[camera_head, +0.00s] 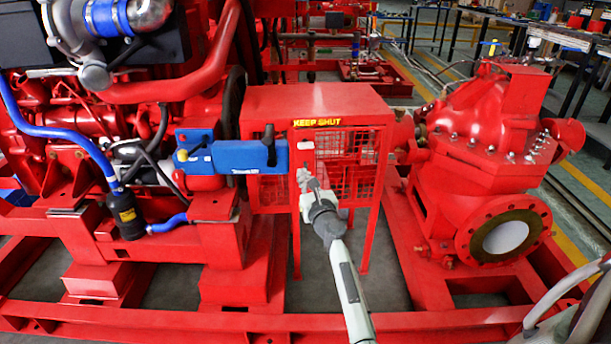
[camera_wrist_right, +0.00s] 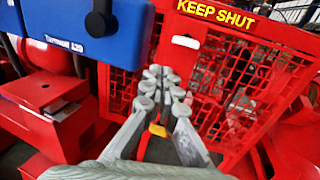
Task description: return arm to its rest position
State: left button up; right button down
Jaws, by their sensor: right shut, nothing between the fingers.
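My right arm comes up from the bottom of the head view, and its grey gripper (camera_head: 304,179) is in front of the red mesh guard cage (camera_head: 345,100). The gripper is shut and empty. In the right wrist view, the gripper (camera_wrist_right: 162,90) has its fingers together, pointing at the mesh door (camera_wrist_right: 240,85) below the yellow "KEEP SHUT" label (camera_wrist_right: 216,14). I cannot tell whether the fingertips touch the mesh. My left gripper is not in view.
A blue box (camera_head: 232,157) with a black knob is left of the gripper. The red engine (camera_head: 70,120) stands at left, the red pump (camera_head: 485,130) at right. Red base rails (camera_head: 200,318) run across the front. A grey-white cable or hose (camera_head: 560,310) is at lower right.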

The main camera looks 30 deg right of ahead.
jog(key=shift+s+a+f, duration=0.1)
jog(key=shift+s+a, duration=0.3)
jog(key=shift+s, duration=0.35)
jog(key=s+a+f+n+g+y, duration=0.4)
jog(key=s+a+f+n, duration=0.4)
jog(key=n, duration=0.5)
jog(key=s+a+f+n+g+y, duration=0.3)
jog(key=s+a+f+n, duration=0.35)
jog(key=f+n, duration=0.45)
jog(key=s+d+f+n+g+h, duration=0.1)
jog(key=s+f+n+g, duration=0.2)
jog(key=s+n, duration=0.5)
jog(key=s+d+f+n+g+h, duration=0.2)
jog(key=s+f+n+g, duration=0.2)
jog(key=s, duration=1.1)
notch_tip(320, 180, down, 2)
jog(key=n, duration=0.4)
jog(key=shift+s+f+n+h, duration=0.15)
jog(key=shift+s+n+h, duration=0.15)
jog(key=shift+s, duration=0.1)
jog(key=shift+w+a, duration=0.1)
